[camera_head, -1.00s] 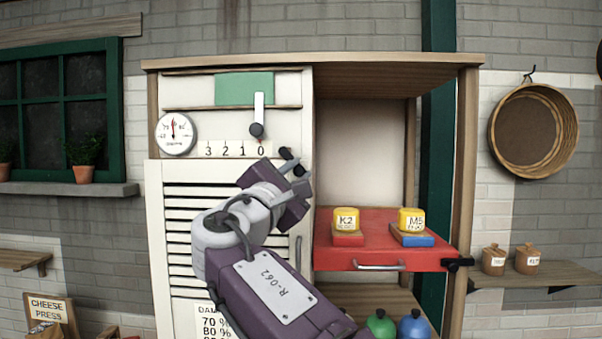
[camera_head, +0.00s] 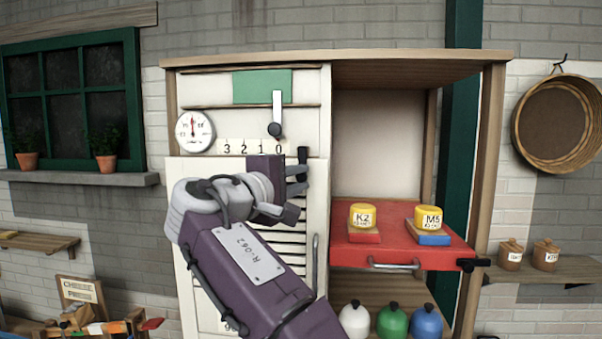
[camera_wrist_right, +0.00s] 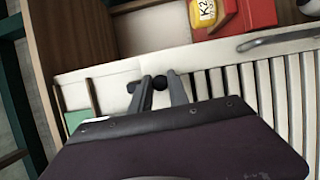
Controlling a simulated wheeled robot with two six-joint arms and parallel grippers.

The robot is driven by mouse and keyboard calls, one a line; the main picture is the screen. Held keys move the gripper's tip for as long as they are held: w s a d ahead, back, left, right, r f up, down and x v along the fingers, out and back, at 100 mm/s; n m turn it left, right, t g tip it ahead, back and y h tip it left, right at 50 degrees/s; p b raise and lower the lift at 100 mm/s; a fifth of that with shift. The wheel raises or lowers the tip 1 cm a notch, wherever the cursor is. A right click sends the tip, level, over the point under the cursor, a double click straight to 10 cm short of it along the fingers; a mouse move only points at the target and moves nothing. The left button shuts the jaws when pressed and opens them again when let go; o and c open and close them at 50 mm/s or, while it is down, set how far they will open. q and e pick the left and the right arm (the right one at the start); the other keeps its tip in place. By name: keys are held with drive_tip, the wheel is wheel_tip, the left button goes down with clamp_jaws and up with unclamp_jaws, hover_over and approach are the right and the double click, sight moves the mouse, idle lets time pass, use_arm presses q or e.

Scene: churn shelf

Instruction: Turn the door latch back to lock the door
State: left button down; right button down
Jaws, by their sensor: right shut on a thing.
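The louvred white door (camera_head: 318,215) stands in the cabinet's left half. A black door latch (camera_head: 303,158) sits near its upper right corner and points up, slightly tilted. My right gripper (camera_head: 300,182) is at the latch, with its fingers around the lower part. In the right wrist view the gripper (camera_wrist_right: 162,85) has its fingers on both sides of the dark latch knob (camera_wrist_right: 160,82). My left gripper is not in view.
A red drawer (camera_head: 350,252) holding two yellow-topped blocks, K2 (camera_head: 362,213) and M5 (camera_head: 428,215), juts out at the right. A lever (camera_head: 277,112) with a black knob hangs above the number scale. A vertical door handle (camera_head: 315,262) is below the latch.

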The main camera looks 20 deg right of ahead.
drive_tip(key=shift+f, duration=0.15)
idle(0.4)
drive_tip(key=c, duration=1.3)
unclamp_jaws()
drive_tip(key=shift+s, duration=0.15)
drive_tip(key=shift+a, duration=0.1)
drive_tip(key=shift+s+a, duration=0.2)
drive_tip(key=shift+a, duration=0.1)
drive_tip(key=b+v, duration=0.1)
drive_tip(key=v, duration=0.7)
drive_tip(key=shift+s+r, duration=0.15)
drive_tip(key=shift+r, duration=0.05)
